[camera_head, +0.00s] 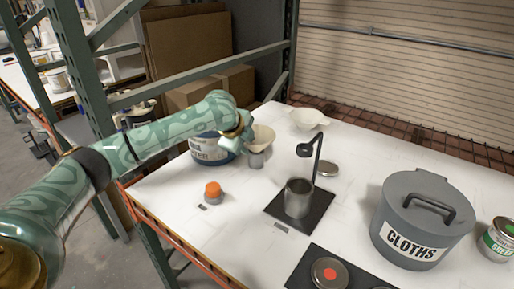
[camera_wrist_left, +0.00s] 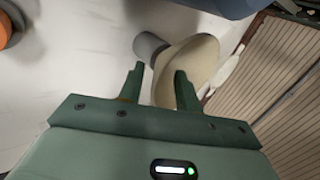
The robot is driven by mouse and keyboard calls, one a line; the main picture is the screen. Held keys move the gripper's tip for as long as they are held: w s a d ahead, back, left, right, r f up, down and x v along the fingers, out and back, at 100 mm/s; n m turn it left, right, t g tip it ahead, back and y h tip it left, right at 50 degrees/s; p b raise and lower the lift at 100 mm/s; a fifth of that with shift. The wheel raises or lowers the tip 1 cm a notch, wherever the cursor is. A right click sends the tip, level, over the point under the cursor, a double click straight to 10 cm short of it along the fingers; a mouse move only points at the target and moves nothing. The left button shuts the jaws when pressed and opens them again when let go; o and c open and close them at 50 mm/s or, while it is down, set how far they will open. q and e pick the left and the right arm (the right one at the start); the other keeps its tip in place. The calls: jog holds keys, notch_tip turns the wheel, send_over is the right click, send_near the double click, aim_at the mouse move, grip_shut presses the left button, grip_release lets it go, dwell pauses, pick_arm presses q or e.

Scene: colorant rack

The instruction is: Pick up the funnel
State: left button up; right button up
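The cream, cone-shaped funnel (camera_head: 263,138) stands near the far left of the table, on or in a small grey cup (camera_head: 256,159). In the left wrist view, the funnel (camera_wrist_left: 197,62) is just ahead of my fingers, with the grey cup (camera_wrist_left: 149,46) at its narrow end. My left gripper (camera_head: 246,132) reaches in from the left beside the funnel. Its fingers (camera_wrist_left: 158,80) are apart, with part of the funnel showing between them. I cannot tell whether either finger touches it. My right gripper is not in view.
A cream bowl (camera_head: 308,120) lies farther back. An orange-capped jar (camera_head: 213,191), a metal cup (camera_head: 298,202) on a black stand and a grey CLOTHS bin (camera_head: 418,214) stand nearer. White table between is clear.

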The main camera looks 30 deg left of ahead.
aim_at(250, 147)
pick_arm(q)
jog(key=x, duration=0.3)
jog(key=shift+f+b, duration=0.1)
jog(key=shift+b, duration=0.3)
grip_shut()
